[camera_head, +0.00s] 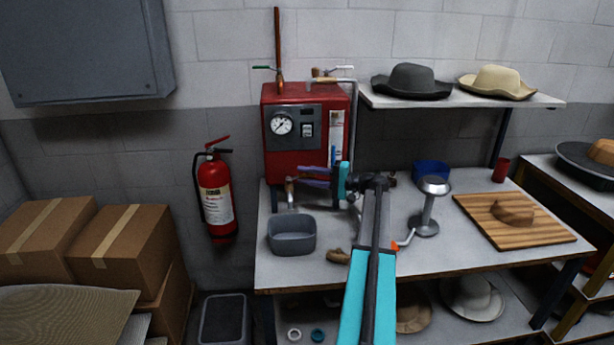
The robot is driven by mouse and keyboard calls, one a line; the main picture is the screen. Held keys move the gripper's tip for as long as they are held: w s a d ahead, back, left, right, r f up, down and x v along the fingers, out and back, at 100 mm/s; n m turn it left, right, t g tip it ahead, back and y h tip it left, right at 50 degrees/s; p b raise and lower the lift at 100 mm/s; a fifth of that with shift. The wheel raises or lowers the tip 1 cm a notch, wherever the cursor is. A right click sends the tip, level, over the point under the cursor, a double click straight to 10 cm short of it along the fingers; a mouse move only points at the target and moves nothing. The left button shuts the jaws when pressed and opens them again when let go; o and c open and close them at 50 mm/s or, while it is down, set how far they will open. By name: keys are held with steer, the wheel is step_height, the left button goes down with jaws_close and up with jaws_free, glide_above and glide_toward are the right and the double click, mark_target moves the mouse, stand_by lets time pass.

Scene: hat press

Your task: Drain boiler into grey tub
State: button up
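The red boiler (294,152) stands on the workbench against the wall, with a round gauge (281,124) and a switch on its front panel. A small tap with a brown handle (289,187) shows low at the boiler's front left. The grey tub (292,238) sits on the bench below and in front of this tap and looks empty. My gripper (306,177) points left across the boiler's lower front, just right of the tap. Its fingers are small and dark here, so I cannot tell whether they are open or touch the tap. My arm hides the boiler's lower right.
Right of my arm stand a metal hat stand (428,207), a blue bin (431,171) and a wooden board (513,219). A brown piece (338,257) lies near the tub. A fire extinguisher (216,192) and boxes (122,243) are at left. A shelf (460,100) holds two hats.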

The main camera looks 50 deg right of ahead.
jaws_close()
stand_by(1.4)
